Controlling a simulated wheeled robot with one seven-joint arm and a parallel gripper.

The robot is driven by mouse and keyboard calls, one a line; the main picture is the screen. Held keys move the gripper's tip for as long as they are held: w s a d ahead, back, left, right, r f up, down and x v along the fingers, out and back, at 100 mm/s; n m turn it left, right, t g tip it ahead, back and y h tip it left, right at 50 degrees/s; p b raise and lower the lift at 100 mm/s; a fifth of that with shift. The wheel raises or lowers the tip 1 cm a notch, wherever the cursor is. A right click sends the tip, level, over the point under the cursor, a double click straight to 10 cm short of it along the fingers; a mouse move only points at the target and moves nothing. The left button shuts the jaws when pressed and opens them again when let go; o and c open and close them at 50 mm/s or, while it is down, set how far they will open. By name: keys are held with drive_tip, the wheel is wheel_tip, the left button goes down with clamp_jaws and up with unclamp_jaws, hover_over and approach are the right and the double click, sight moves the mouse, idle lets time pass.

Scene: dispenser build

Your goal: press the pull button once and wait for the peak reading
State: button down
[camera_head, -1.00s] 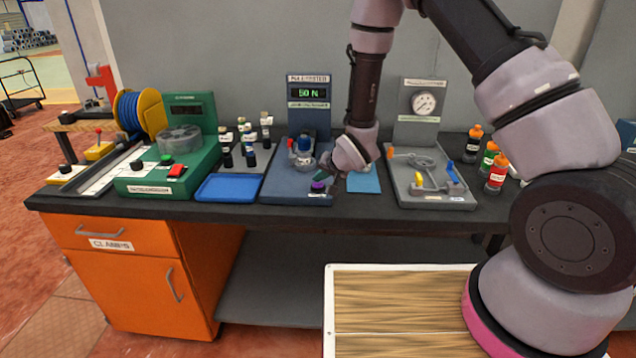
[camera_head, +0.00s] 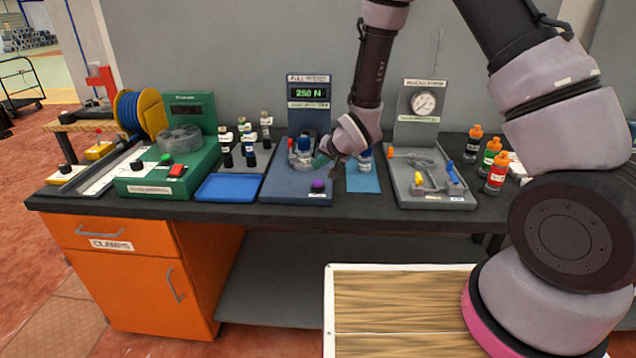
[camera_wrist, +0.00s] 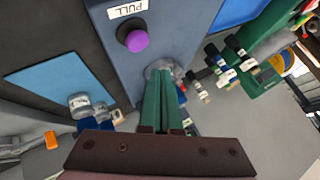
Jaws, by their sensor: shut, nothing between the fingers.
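The pull tester (camera_head: 284,188) is a blue-grey unit with an upright display panel on the bench. Its green display (camera_head: 309,93) shows a three-digit reading in N, seemingly 250 or 290; the middle digit is unclear. The purple pull button (camera_head: 317,186) sits at the front of its base. It also shows in the wrist view (camera_wrist: 137,40), under a PULL label. My gripper (camera_head: 322,161) is shut and empty, above the base and apart from the button. In the wrist view, its green fingers (camera_wrist: 163,82) partly cover the tester's round fixture. A blue-topped piece (camera_head: 303,146) stands on the tester.
Further right is a grey gauge unit (camera_head: 436,197) and orange-capped bottles (camera_head: 496,173). Left are a blue tray (camera_head: 230,188), dark vials and a green machine (camera_head: 190,183).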

drive_tip(key=shift+r, duration=1.05)
drive_tip(key=shift+r, duration=0.15)
drive_tip(key=d+r+h, duration=0.2)
drive_tip(key=d+r, duration=0.6)
drive_tip(key=r, duration=0.3)
drive_tip(key=s+d+r+m+h, duration=0.1)
drive_tip(key=s+d+r, duration=0.3)
drive_tip(key=d+r, duration=0.25)
drive_tip(key=s+d+r+m, duration=0.1)
drive_tip(key=s+d+r, duration=0.3)
drive_tip(key=d+r, duration=0.3)
drive_tip(key=s+d+r, duration=0.2)
drive_tip(key=s+r, duration=0.2)
drive_tip(key=s, duration=0.5)
drive_tip(key=s+d+r, duration=0.3)
drive_tip(key=s+r, duration=0.1)
drive_tip(key=s, duration=0.5)
drive_tip(key=shift+w+r, duration=0.1)
